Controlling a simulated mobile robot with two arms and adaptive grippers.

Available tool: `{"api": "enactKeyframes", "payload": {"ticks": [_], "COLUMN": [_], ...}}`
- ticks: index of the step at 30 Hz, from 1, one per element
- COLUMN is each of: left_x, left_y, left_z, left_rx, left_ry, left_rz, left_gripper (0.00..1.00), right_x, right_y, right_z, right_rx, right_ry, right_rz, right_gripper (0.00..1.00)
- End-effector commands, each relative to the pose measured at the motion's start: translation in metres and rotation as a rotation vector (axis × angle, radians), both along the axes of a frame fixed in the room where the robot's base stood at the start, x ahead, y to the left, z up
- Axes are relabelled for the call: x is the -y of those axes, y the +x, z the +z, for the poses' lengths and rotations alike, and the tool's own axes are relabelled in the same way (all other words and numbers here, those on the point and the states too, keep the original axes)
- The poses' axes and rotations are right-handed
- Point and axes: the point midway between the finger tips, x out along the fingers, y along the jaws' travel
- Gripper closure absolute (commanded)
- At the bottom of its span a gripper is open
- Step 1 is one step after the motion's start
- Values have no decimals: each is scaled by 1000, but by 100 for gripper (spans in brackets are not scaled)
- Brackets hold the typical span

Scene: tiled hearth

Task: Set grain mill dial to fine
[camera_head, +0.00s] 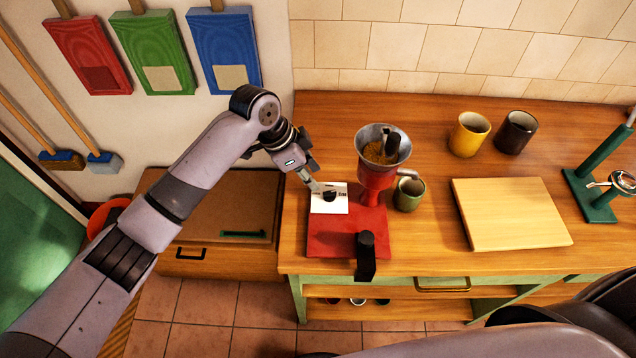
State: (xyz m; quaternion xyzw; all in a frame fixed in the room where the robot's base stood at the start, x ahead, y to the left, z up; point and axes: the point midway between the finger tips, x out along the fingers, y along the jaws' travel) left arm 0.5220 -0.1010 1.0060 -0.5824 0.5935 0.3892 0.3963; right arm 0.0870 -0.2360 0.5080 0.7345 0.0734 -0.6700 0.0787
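The grain mill has a red base (326,244), a red body and a metal hopper (383,144) holding brown grain. A white plate (320,206) with dark markings lies at the left of its base and carries a small black dial (330,197). The marks are too small to read, so I cannot tell the dial's setting. My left gripper (318,187) reaches down from the upper left, its fingertips at the plate's upper edge, close to the dial. I cannot tell whether it touches the dial or how far its fingers are apart. My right gripper is not in view.
A black handle (366,256) stands at the base's front edge. A green cup (409,193) sits right of the mill. A wooden board (510,214), yellow mug (468,134), dark mug (515,132) and green stand (592,195) are farther right.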

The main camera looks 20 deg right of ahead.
Motion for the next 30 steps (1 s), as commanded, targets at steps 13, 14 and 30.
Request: {"api": "enactKeyframes", "payload": {"ticks": [13, 14, 30], "left_x": [-17, -17, -17], "left_y": [0, 0, 0], "left_z": [40, 41, 40], "left_rx": [0, 0, 0], "left_ry": [1, 1, 1], "left_rz": [1, 1, 1], "left_gripper": [71, 71, 71], "right_x": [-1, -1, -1], "right_y": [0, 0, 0], "right_z": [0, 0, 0], "right_rx": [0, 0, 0], "right_ry": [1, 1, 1], "right_rz": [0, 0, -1], "right_gripper": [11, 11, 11]}}
